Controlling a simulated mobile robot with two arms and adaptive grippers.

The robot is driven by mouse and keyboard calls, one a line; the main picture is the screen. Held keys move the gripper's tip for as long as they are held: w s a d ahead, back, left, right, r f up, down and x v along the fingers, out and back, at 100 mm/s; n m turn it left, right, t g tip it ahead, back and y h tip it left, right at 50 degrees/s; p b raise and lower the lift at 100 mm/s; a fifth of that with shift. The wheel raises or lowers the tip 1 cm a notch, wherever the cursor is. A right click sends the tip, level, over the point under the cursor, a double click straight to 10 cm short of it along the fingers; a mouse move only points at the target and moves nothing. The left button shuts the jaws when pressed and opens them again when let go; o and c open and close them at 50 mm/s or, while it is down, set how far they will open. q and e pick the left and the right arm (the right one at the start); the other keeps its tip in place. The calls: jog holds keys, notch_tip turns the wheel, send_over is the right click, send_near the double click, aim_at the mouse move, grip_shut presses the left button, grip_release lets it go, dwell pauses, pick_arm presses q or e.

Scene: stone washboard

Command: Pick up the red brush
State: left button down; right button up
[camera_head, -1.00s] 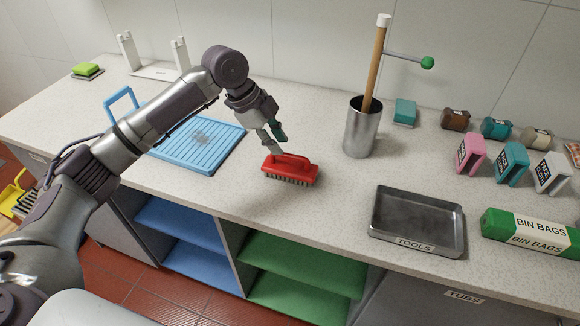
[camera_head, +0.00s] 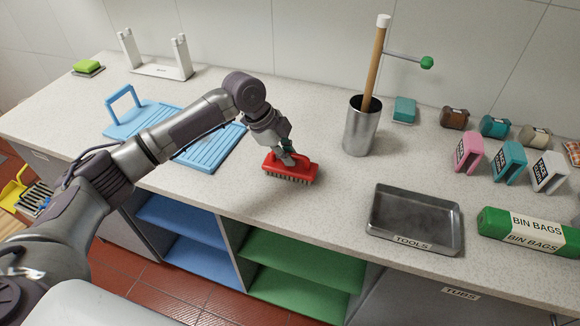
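The red brush (camera_head: 291,171) lies bristles down on the speckled counter, near its front edge, in the head view. It has a raised red handle and dark bristles. My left gripper (camera_head: 289,160) is right at the brush's handle, reaching down from above and behind. Its fingers overlap the handle in the picture, and I cannot tell whether they are closed on it. The brush rests on the counter. My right gripper is not in view.
A blue ribbed washboard (camera_head: 211,143) lies left of the brush, partly behind my arm. A metal canister (camera_head: 361,128) holding a wooden stick stands behind right. A grey tools tray (camera_head: 414,226) sits to the right. Counter around the brush is clear.

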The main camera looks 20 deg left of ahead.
pick_arm(q)
jog(key=shift+r, duration=0.15)
jog(key=shift+r, duration=0.3)
jog(key=r, duration=0.1)
jog(key=r+b, duration=0.1)
jog(key=r, duration=0.1)
jog(key=shift+s+d+r, duration=0.1)
jog(key=shift+d+r, duration=0.15)
jog(key=shift+d, duration=0.1)
jog(key=s+d+r+b, duration=0.2)
jog(key=s+d+r, duration=0.4)
jog(key=d, duration=0.3)
jog(key=shift+r, duration=0.35)
jog(key=shift+d, duration=0.1)
jog(key=c, duration=1.8)
grip_release()
jog(key=shift+f, duration=0.1)
grip_shut()
